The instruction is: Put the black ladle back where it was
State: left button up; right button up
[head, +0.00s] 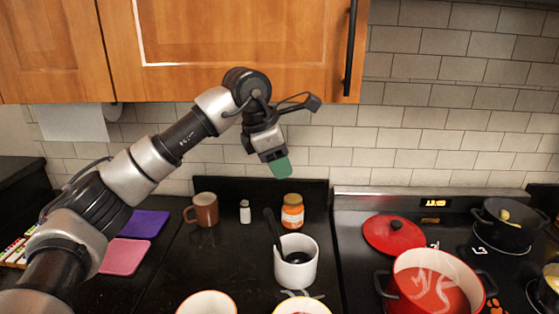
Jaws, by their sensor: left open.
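The black ladle (274,232) stands tilted in a white pot (283,272) on the dark counter. Its handle leans up and to the left over the rim, and its lower end is inside the pot, partly hidden by the wall. My left gripper (279,167) is above and behind the pot in the picture, in front of the tiled wall, pointing down with green at its tip. It is open and apart from the ladle. My right gripper is not in view.
A brown mug (206,212), a small white shaker (245,212) and an orange jar (292,214) stand behind the pot. Two bowls (208,303) (301,306) are in front. A red pot (433,283) and red lid (393,236) are on the stove at right. Wooden cabinets (230,45) hang above.

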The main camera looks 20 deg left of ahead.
pick_arm(q)
jog(key=b+v, duration=0.1)
jog(key=v, duration=1.2)
jog(key=shift+r, duration=0.15)
